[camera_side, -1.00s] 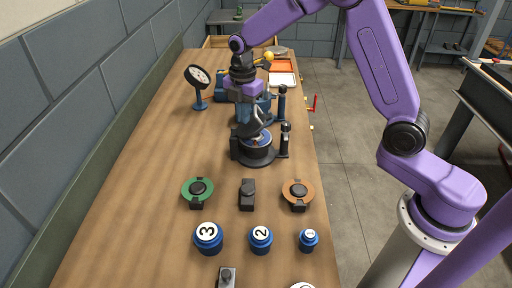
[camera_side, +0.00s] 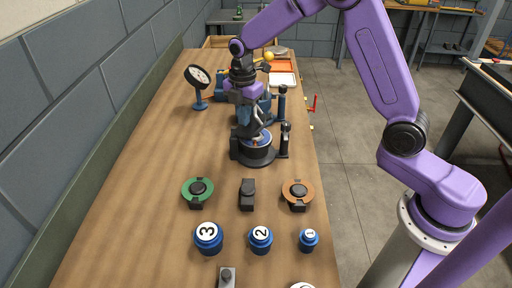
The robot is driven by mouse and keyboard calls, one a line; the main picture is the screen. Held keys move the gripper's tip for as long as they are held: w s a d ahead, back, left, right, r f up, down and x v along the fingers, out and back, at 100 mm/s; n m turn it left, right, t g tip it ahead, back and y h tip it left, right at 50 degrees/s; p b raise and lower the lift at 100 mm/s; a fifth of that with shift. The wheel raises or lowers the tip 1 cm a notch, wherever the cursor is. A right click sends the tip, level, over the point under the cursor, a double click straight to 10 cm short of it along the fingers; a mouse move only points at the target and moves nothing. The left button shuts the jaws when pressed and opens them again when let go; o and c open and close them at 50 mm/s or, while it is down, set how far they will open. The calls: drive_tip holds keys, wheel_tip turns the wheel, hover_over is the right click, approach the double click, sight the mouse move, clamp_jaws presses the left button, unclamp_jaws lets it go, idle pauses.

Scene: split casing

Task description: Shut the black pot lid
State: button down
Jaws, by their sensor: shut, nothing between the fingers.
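A black round casing (camera_side: 253,157) stands on the bench, with a light and blue ring showing at its top. A dark upright post (camera_side: 285,140) rises at its right side. I cannot make out a separate pot lid; the casing's top is partly hidden by my gripper. My gripper (camera_side: 246,134) points down just over the left part of the casing's top. It is shut with nothing in it. I cannot tell whether the fingertips touch the casing.
A green ring part (camera_side: 198,193), a black block (camera_side: 247,195) and an orange ring part (camera_side: 298,195) lie in front. Blue numbered cylinders (camera_side: 208,238) stand nearer. A dial gauge (camera_side: 198,78) stands at the back left. The left of the bench (camera_side: 125,180) is clear.

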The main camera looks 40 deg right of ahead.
drive_tip(key=shift+f, duration=1.55)
drive_tip(key=shift+r, duration=3.55)
drive_tip(key=shift+s, duration=0.1)
drive_tip(key=s+a+r+m, duration=0.2)
drive_tip(key=s+a+r, duration=0.1)
drive_tip(key=s, duration=0.6)
drive_tip(key=s+d+m, duration=0.2)
drive_tip(key=s+m, duration=0.1)
drive_tip(key=s, duration=1)
drive_tip(key=s+d+m, duration=0.3)
drive_tip(key=s, duration=1)
drive_tip(key=shift+d+f, duration=0.25)
